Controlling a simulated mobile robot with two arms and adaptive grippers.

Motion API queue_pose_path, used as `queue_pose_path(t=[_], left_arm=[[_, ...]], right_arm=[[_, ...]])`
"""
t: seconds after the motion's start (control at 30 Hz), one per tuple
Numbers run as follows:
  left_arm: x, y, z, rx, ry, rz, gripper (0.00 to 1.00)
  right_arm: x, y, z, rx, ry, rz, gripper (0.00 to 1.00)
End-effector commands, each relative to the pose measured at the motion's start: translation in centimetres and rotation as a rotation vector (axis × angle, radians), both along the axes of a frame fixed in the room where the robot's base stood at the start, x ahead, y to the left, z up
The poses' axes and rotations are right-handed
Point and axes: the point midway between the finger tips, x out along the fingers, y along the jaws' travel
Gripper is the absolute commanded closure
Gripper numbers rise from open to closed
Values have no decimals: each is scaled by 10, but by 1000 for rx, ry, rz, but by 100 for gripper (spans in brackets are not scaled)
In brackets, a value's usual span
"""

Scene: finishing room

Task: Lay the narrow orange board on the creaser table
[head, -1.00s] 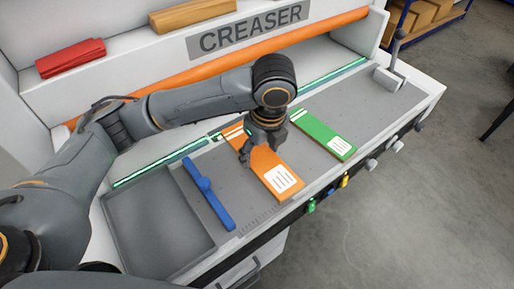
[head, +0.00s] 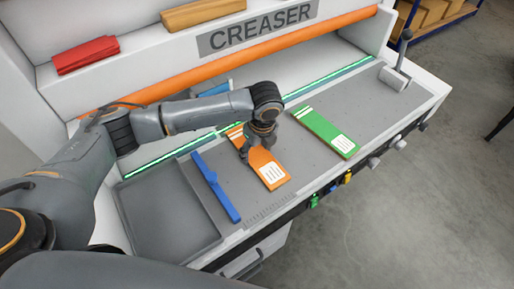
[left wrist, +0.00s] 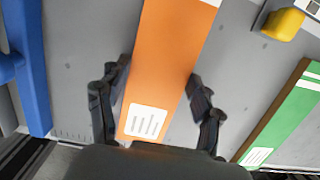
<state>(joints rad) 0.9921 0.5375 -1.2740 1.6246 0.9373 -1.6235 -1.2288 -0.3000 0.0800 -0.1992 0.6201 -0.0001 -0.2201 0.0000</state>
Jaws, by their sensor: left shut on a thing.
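The narrow orange board (head: 266,166), with white stripes at one end and a white label at the other, appears to lie flat on or just above the grey creaser table (head: 300,175). My left gripper (head: 251,151) is over its middle. In the left wrist view, the orange board (left wrist: 165,65) runs between the two fingers of the left gripper (left wrist: 155,105), which close on its long edges. Whether a small gap remains beneath the board is unclear. My right gripper is out of view.
A blue bar (head: 216,188) lies left of the orange board, beside a grey tray area (head: 170,222). A green board (head: 325,132) lies to the right, with bare table between. A lever (head: 398,68) stands at the far right end. Coloured knobs line the front edge.

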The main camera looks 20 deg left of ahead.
Motion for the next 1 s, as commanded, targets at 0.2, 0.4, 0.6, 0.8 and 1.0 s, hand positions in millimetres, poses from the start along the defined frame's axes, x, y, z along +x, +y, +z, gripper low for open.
queue_pose_path(t=[0.2, 0.4, 0.6, 0.8, 1.0], left_arm=[[0, 0, -3, -1, 0, 1, 33], [0, 0, -2, 0, 0, 1, 12], [0, 0, -2, 0, 0, 1, 12], [0, -2, 10, -1, -3, 2, 12], [-3, -7, 49, -3, -5, -1, 12]], right_arm=[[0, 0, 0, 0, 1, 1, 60], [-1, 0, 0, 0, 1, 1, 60], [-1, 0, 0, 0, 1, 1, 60], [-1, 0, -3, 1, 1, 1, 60], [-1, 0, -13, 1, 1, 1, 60]])
